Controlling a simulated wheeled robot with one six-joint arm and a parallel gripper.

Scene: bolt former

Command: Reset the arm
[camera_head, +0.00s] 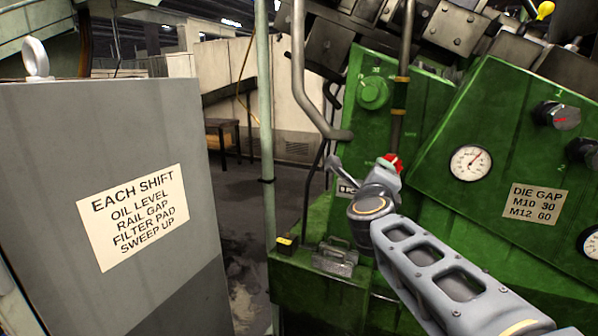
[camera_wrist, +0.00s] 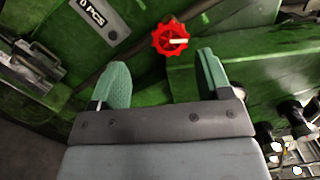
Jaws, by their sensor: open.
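My arm reaches in from the lower right in the head view, in front of the green machine (camera_head: 480,110). My gripper shows in the wrist view (camera_wrist: 155,85) with its two green-padded fingers spread apart and nothing between them. A red knob (camera_wrist: 170,38) with a white mark lies beyond the fingertips, between them in the picture and apart from both. The red knob also shows in the head view (camera_head: 390,162), just past my wrist. The fingers are mostly hidden in the head view by my wrist.
A grey cabinet (camera_head: 60,160) with an "EACH SHIFT" sign (camera_head: 133,217) stands at the left. A green dial (camera_head: 373,92), a gauge (camera_head: 470,162), black knobs (camera_head: 557,114) and a "DIE GAP" plate (camera_head: 535,204) are on the machine. A metal latch (camera_head: 335,260) sits low beside my arm.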

